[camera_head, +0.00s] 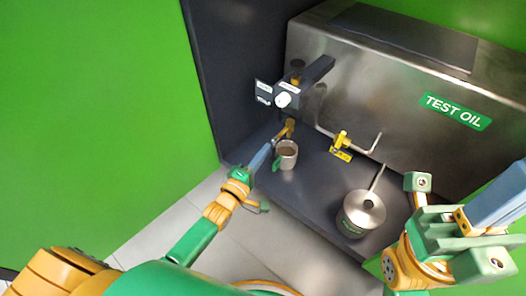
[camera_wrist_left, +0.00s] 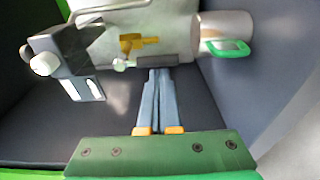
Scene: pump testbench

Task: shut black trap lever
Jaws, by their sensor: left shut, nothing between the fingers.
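My left gripper (camera_head: 272,143) reaches toward the panel beside the mug in the head view. Its blue-grey fingers are together and empty. In the left wrist view the closed fingertips (camera_wrist_left: 159,72) are right at a short dark bar, which looks like the black trap lever (camera_wrist_left: 157,60). I cannot tell whether they touch it. The lever lies crosswise in that view, near a brass fitting (camera_wrist_left: 130,44). In the head view I cannot make out the lever; a brass fitting (camera_head: 290,124) shows just past the fingertips. My right gripper (camera_head: 447,222) is at the right, its finger opening unclear.
A mug (camera_head: 286,155) with a green handle stands close beside my left fingers. A dark box with a white knob (camera_head: 283,100) juts out above. A yellow-tagged valve (camera_head: 342,140) and a metal pot (camera_head: 362,212) are to the right, before the steel TEST OIL tank (camera_head: 400,110).

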